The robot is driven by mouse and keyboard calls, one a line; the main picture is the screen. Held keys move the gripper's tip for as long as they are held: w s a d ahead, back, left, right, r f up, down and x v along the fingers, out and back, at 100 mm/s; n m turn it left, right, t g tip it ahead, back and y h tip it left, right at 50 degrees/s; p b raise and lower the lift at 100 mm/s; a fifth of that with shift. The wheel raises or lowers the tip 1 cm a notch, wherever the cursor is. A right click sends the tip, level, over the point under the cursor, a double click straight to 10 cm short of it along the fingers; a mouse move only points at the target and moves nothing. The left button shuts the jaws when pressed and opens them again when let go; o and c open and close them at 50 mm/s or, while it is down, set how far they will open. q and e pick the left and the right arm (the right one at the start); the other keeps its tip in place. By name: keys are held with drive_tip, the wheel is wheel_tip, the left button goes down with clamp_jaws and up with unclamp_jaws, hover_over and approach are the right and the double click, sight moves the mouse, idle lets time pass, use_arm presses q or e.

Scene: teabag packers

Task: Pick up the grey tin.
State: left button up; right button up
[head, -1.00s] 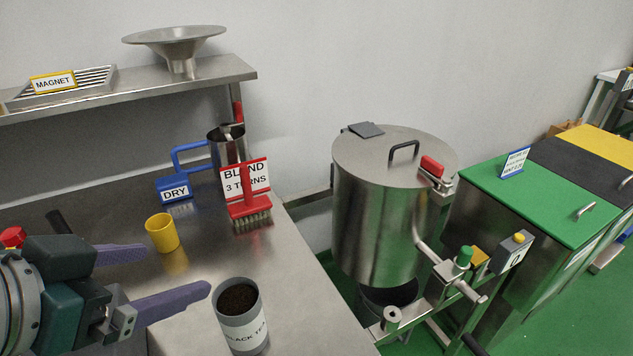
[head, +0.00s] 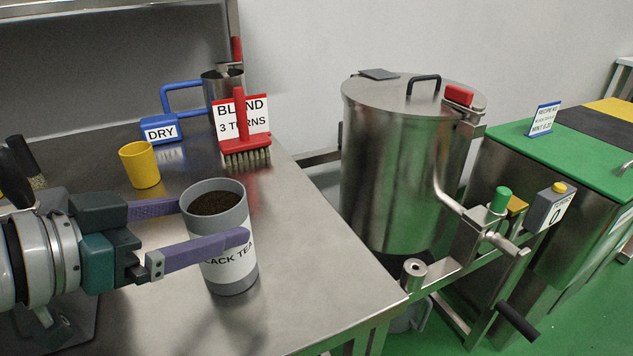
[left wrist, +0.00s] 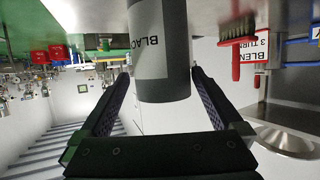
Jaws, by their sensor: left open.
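The grey tin (head: 233,275) stands upright on the steel table, with a white label reading black tea and dark tea inside its open top. My left gripper (head: 212,225) is open and comes in from the left. Its near purple finger passes in front of the tin and covers part of the label; the far finger reaches behind the tin's left side. In the left wrist view the tin (left wrist: 165,85) appears upside down between the two fingers (left wrist: 160,90), with gaps on both sides. My right gripper is not in view.
A yellow cup (head: 140,165) stands behind the gripper. A red brush (head: 246,146) with a blend sign, a blue dry sign (head: 160,131) and a steel jug (head: 222,84) are further back. A large steel drum (head: 405,170) stands right of the table. The table's front right is clear.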

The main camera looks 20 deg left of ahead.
sight(239, 203)
use_arm(q)
drive_tip(key=x, duration=0.2)
drive_tip(key=r+x, duration=0.1)
drive_tip(key=x, duration=0.1)
drive_tip(key=shift+w+f+b, duration=0.2)
drive_tip(key=shift+w+b, duration=0.1)
drive_tip(key=shift+w, duration=0.25)
drive_tip(key=shift+w+d+f, duration=0.15)
drive_tip(key=shift+w+f, duration=0.1)
drive_tip(key=shift+w, duration=0.3)
drive_tip(key=c, duration=1)
drive_tip(key=shift+c, duration=0.7)
drive_tip(key=shift+r, duration=0.15)
